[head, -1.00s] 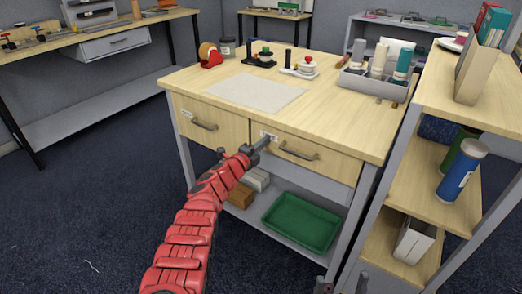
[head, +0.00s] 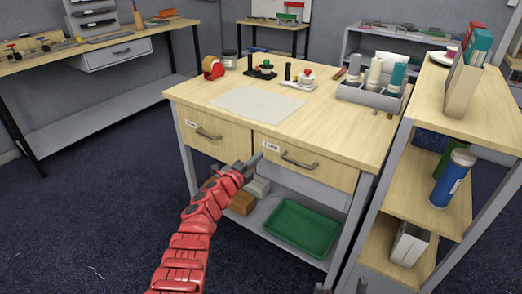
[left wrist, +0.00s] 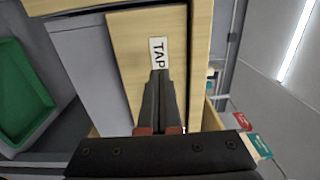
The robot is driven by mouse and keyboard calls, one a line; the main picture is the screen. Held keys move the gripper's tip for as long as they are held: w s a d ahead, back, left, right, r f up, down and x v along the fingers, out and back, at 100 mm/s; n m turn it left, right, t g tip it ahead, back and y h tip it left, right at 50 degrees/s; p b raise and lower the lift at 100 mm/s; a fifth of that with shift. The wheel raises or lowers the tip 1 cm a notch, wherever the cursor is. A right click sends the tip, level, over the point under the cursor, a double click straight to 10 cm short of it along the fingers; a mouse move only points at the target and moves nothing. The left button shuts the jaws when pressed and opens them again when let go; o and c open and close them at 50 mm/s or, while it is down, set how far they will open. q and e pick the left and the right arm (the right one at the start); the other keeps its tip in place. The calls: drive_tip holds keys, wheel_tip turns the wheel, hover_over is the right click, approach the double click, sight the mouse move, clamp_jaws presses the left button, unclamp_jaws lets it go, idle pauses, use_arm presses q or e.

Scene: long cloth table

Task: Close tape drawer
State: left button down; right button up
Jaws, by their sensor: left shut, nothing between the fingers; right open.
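The tape drawer (head: 325,174) is the right one of two wooden drawers under the tabletop. It has a dark bar handle (head: 299,161) and a white label (head: 271,146). In the left wrist view its wooden front (left wrist: 130,50) bears a label (left wrist: 158,52) of which "TAP" reads. Whether a small gap remains behind the front is hard to tell. My left gripper (head: 256,160) is shut and empty, at the drawer's left end, left of the handle. In the left wrist view its fingertips (left wrist: 160,73) are just by the label; contact is unclear. My right gripper is out of view.
The left drawer (head: 208,134) sits beside it. A green tray (head: 302,228) lies on the lower shelf. The tabletop (head: 210,84) holds a tape dispenser (head: 213,67) and a grey caddy (head: 370,96). A shelf unit (head: 430,185) stands close on the right.

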use_arm(q)
drive_tip(key=p+v, duration=0.4)
drive_tip(key=v, duration=0.4)
drive_tip(key=shift+f, duration=0.35)
